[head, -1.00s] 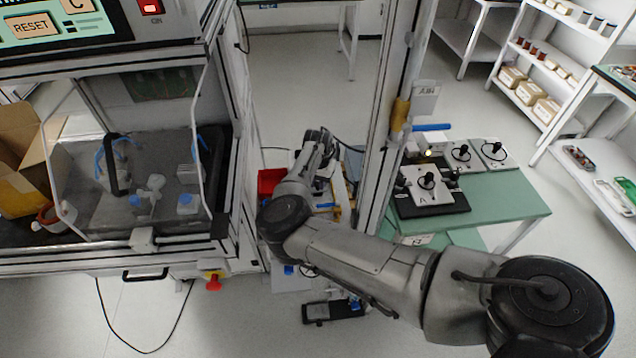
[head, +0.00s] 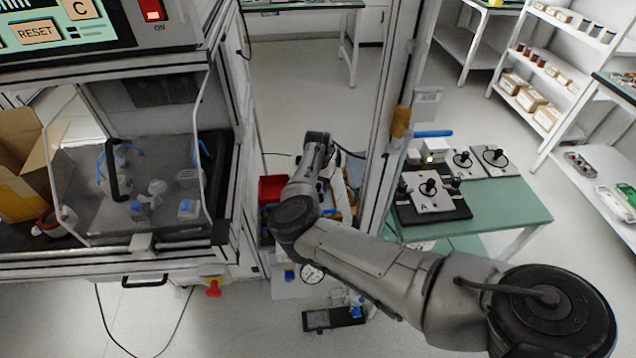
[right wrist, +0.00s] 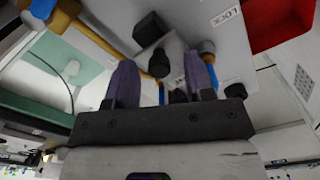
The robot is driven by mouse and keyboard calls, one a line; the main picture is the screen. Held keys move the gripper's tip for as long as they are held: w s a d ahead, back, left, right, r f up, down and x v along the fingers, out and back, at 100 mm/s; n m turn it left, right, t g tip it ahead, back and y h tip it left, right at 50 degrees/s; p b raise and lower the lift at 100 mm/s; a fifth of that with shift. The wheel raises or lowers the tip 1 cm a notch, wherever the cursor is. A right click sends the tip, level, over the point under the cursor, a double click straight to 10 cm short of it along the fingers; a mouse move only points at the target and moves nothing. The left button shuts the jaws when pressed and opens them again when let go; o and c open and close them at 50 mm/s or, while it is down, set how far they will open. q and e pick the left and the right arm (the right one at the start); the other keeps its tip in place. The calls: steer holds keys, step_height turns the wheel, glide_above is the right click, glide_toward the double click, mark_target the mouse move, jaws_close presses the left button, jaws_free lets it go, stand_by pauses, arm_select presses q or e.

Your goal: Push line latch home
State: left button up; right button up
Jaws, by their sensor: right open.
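My right gripper (right wrist: 158,62) is open in the right wrist view, its two purple fingers pointing at a pale grey panel (right wrist: 220,62). The panel bears a label reading LOCK (right wrist: 226,18), upside down. A round black knob (right wrist: 159,63) shows between the fingers, with no clear contact. A square black block (right wrist: 151,29) is just beyond it. I cannot tell which part is the line latch. In the head view, my right wrist (head: 317,150) is over the gap between the glass-fronted cabinet and the upright post; its fingertips are hidden. My left gripper is not in view.
A red bin (head: 272,189) stands beside my forearm and shows at the upper right of the wrist view (right wrist: 283,22). The cabinet (head: 150,240) is at left. An upright post (head: 392,120) and green table (head: 510,208) are at right. Open floor (head: 300,90) lies behind.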

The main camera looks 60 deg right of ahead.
step_height(320, 180, up, 14)
steer(key=p, duration=0.3)
stand_by(0.3)
steer(key=shift+f, duration=0.1)
stand_by(0.5)
